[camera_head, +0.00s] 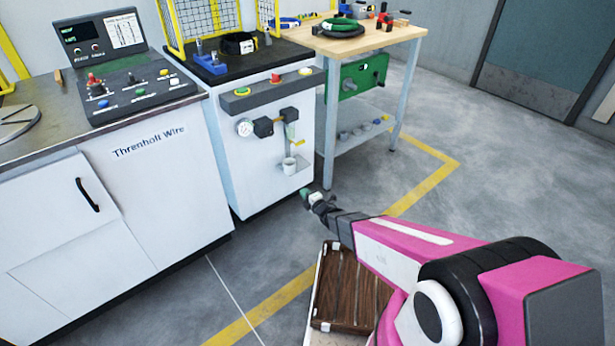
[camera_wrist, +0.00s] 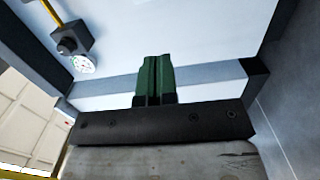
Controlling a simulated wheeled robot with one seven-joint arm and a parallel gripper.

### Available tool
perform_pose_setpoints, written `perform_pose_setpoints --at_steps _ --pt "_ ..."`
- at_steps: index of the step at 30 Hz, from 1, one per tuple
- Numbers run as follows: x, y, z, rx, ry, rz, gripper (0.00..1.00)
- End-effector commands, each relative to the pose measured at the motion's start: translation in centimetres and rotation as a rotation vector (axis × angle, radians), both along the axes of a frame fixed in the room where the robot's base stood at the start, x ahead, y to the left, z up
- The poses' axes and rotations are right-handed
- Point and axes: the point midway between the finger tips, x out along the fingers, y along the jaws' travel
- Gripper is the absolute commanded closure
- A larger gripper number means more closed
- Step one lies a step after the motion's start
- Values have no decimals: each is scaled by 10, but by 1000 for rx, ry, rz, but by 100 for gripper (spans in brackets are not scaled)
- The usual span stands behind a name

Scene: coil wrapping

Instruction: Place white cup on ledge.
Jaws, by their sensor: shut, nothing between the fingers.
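The small white cup (camera_head: 289,166) stands upright on a small grey ledge (camera_head: 303,168) on the front of the white machine cabinet, below a valve and pipe. My gripper (camera_head: 305,193) is in front of the cabinet, a little below and to the right of the cup, apart from it. Its green fingers are shut together and empty, as the wrist view (camera_wrist: 153,78) also shows. The cup does not show clearly in the wrist view.
The pressure gauge (camera_head: 244,128) and valve parts (camera_head: 264,127) stick out beside the pipe. A wooden-topped workbench (camera_head: 352,42) stands to the right. A brown slatted crate (camera_head: 350,285) lies below my arm. The floor (camera_head: 500,200) at right is clear.

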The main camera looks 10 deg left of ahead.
Motion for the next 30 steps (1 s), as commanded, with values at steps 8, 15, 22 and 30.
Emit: perform_pose_setpoints --at_steps 8,15,22,30 --pt "11 14 -1 2 -10 7 100" --pt "38 42 -1 2 -8 6 100" --pt "68 73 -2 2 -8 5 100" --pt "104 76 -1 2 -7 4 100"
